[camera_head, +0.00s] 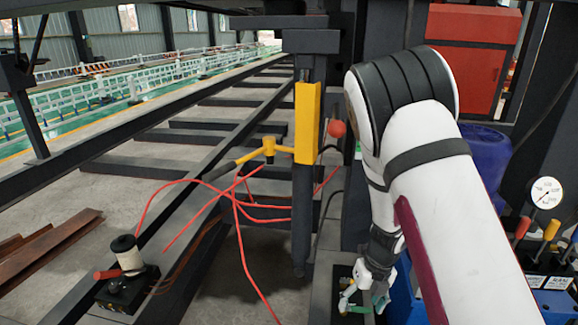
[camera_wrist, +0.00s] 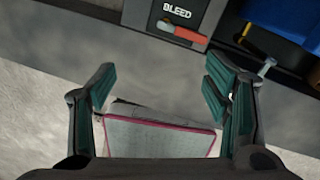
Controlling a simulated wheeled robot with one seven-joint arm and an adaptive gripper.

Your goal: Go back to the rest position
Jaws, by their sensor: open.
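My gripper (camera_head: 362,290) hangs low at the end of my white arm in the head view, right of centre, close to the dark frame. In the wrist view my gripper (camera_wrist: 158,88) has its two dark green-padded fingers spread wide, with nothing held between them. Beyond the fingers lies a dark panel marked BLEED (camera_wrist: 178,10) with an orange-red lever (camera_wrist: 182,32); the fingers are apart from it. My forearm hides part of the area behind it in the head view.
A pressure gauge (camera_head: 546,193) stands at the right above red and yellow levers. A blue barrel (camera_head: 483,155) is behind my arm. A yellow-black post (camera_head: 308,125) with red hoses (camera_head: 238,200) stands left of my arm. A spool device (camera_head: 127,253) sits on the lower-left beam.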

